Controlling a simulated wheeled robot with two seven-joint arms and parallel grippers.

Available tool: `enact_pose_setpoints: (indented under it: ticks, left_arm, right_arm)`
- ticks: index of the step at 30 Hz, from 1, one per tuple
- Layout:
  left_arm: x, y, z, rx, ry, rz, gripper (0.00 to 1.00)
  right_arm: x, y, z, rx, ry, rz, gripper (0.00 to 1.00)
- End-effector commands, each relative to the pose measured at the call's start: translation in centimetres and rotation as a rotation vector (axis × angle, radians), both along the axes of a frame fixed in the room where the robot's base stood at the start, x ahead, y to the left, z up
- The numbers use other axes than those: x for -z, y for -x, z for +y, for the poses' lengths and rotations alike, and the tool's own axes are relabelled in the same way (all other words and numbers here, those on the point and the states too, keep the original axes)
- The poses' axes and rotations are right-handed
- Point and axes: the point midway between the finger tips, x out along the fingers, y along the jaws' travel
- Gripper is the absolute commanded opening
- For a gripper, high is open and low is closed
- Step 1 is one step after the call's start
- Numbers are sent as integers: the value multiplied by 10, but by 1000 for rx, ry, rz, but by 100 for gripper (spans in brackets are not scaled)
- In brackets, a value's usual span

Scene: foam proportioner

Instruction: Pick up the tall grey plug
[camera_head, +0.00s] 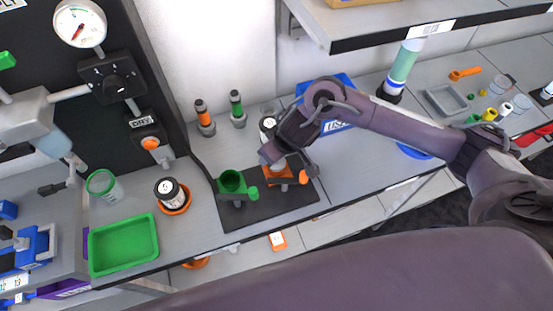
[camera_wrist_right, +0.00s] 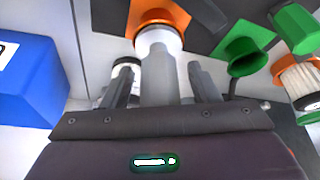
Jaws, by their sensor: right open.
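A grey cylinder (camera_wrist_right: 158,80), which looks like the tall grey plug, lies between the two fingers of my right gripper (camera_wrist_right: 160,88) in the right wrist view. Its far end meets a pale collar (camera_wrist_right: 158,40) and an orange part (camera_wrist_right: 158,14). The fingers stand open on either side of it, with a visible gap. In the head view my right gripper (camera_head: 287,162) is over the orange fitting (camera_head: 283,174) on the dark mat and hides most of the plug. My left gripper is not in view.
A green cup fitting (camera_head: 232,182) stands left of the orange one on the dark mat (camera_head: 255,212). A black-lidded jar (camera_wrist_right: 122,70) is close beside one finger. A blue bin (camera_wrist_right: 28,80) is nearby. A green tray (camera_head: 123,244) lies left. A shelf (camera_head: 390,30) overhangs the back.

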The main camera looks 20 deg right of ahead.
Motion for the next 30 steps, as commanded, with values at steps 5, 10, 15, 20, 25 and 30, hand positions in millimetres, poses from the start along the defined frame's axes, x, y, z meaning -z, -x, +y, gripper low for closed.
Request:
enact_pose_setpoints:
  ticks: [5, 10, 15, 20, 25, 30]
  left_arm:
    - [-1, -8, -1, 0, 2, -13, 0]
    - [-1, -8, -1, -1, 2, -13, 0]
    - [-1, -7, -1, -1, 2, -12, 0]
    - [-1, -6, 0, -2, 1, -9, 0]
    - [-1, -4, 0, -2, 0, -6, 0]
    - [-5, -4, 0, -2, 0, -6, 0]
  right_arm:
    - [0, 0, 0, 0, 0, 0, 51]
    - [-1, 0, 0, 1, 0, 0, 29]
    - [-1, 0, 0, 1, 0, 0, 6]
    - [-1, 0, 0, 1, -1, -1, 4]
    - [-4, 0, 0, 1, -1, -2, 4]
    - [-18, -1, 1, 0, -2, -3, 4]
